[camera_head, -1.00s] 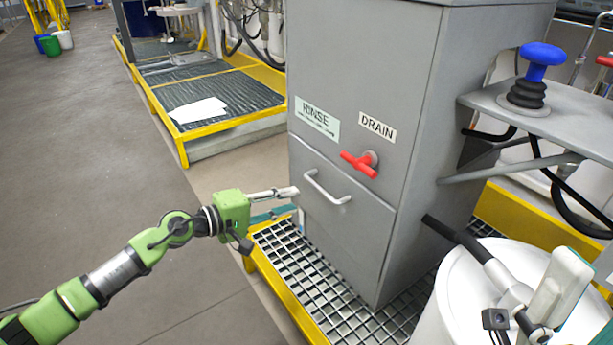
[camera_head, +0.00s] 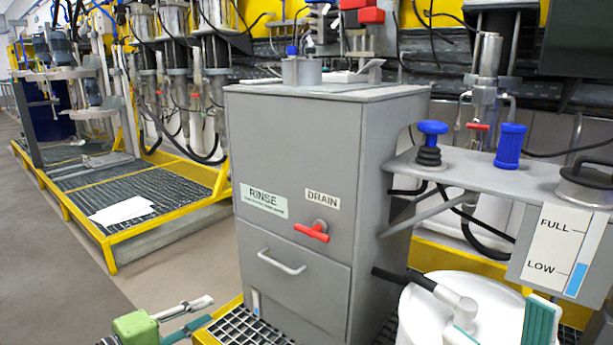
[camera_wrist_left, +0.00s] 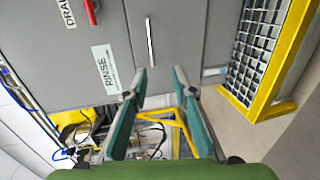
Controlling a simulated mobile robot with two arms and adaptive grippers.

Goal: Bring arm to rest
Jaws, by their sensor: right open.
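My left gripper (camera_head: 210,309) is low in the head view, just left of the grey cabinet (camera_head: 290,160). In the left wrist view it (camera_wrist_left: 160,75) is open and empty, its two teal fingers apart, with the cabinet front ahead. My right gripper (camera_head: 502,318) is at the bottom right of the head view, open, in front of the white drum (camera_head: 420,312).
The cabinet has a pale handle (camera_head: 281,263) and a red drain valve (camera_head: 312,232). A grey shelf (camera_head: 540,180) juts out at right with a blue plunger (camera_head: 432,140). A yellow-edged grating (camera_head: 235,330) lies below. Open floor (camera_head: 40,270) is at left.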

